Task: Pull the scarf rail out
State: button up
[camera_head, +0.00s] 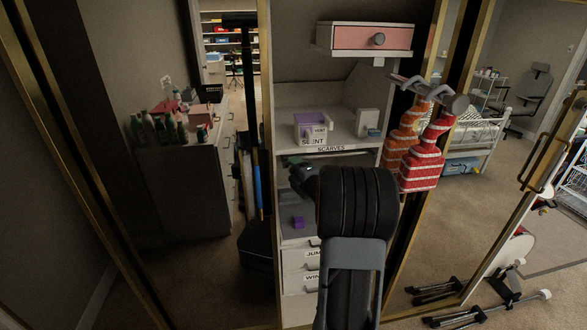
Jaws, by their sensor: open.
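The scarf rail (418,88) is a grey bar with a round end, at the right side of the closet opening. A red-and-white striped scarf (424,155) and an orange striped scarf (405,135) hang from it. A "SCARVES" label (317,147) is on the shelf edge to the left. My gripper (303,180) is partly visible below that label, left of my dark arm. It is open, below and left of the rail and apart from it. My arm hides the lower right of the closet.
A pink-fronted drawer (350,38) with a round knob is above the shelf. The shelf (340,128) holds a purple-and-white box (313,127). Labelled drawers (298,262) are below. Gold-framed panels, apparently mirrors, flank the closet. Carpet is open at right (425,245).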

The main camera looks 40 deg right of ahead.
jog(key=shift+w, duration=0.55)
jog(key=shift+c, duration=0.2)
grip_shut()
